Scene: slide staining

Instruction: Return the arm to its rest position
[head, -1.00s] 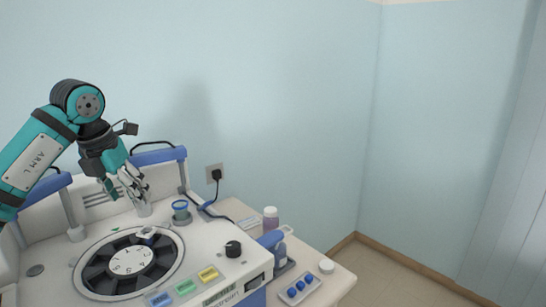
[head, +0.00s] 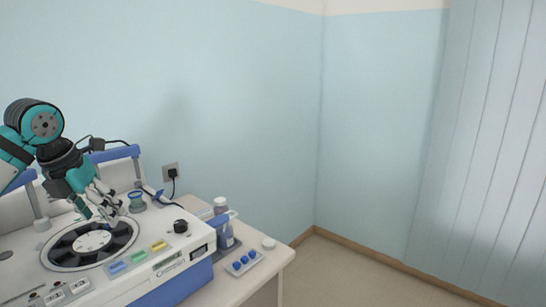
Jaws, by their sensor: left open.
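My left arm comes in from the left edge in the head view, teal and black. My left gripper (head: 104,212) is open and points down and to the right. It is over the rear part of the staining machine (head: 190,245), near the dark round carousel (head: 66,252) with its pale hub. I see nothing held between its fingers, though they are small in the picture. In the picture a blue-rimmed cup (head: 135,198) is just right of the fingers. My right gripper is not in view.
A black knob (head: 180,226) and coloured buttons (head: 138,257) are on the machine. Open floor lies to the right.

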